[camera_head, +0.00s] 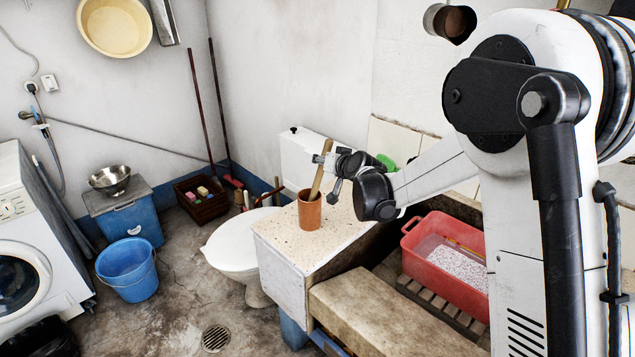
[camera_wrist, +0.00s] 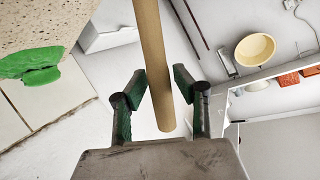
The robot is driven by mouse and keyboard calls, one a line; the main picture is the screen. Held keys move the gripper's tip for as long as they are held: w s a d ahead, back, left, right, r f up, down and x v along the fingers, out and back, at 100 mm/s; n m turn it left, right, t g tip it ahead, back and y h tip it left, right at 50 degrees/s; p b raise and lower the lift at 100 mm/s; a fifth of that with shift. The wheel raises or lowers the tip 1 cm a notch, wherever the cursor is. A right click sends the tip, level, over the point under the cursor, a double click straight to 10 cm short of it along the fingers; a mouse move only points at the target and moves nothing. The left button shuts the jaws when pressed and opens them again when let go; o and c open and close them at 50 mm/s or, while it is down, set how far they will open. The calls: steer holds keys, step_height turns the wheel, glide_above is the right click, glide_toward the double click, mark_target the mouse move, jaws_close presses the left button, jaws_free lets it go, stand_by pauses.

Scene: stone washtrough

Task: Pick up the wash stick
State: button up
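The wash stick (camera_head: 319,172), a plain wooden rod, stands tilted in a terracotta-coloured cup (camera_head: 309,213) on the speckled stone top. Its lower part is hidden inside the cup in the head view. My gripper (camera_head: 325,160) is at the upper part of the stick, above the cup rim. In the wrist view the stick (camera_wrist: 153,55) runs between the two green-padded fingers of my gripper (camera_wrist: 160,80). The fingers are spread, one on each side of it, with its round end near the palm. Whether either pad touches it is hard to tell.
The speckled top (camera_head: 283,232) has free room around the cup. A green object (camera_head: 386,162) lies behind my wrist. A red basin (camera_head: 450,262) sits in the trough to the right. A white toilet (camera_head: 240,242) stands left, a blue bucket (camera_head: 128,270) farther left.

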jaws_close()
steer(key=shift+r, duration=0.15)
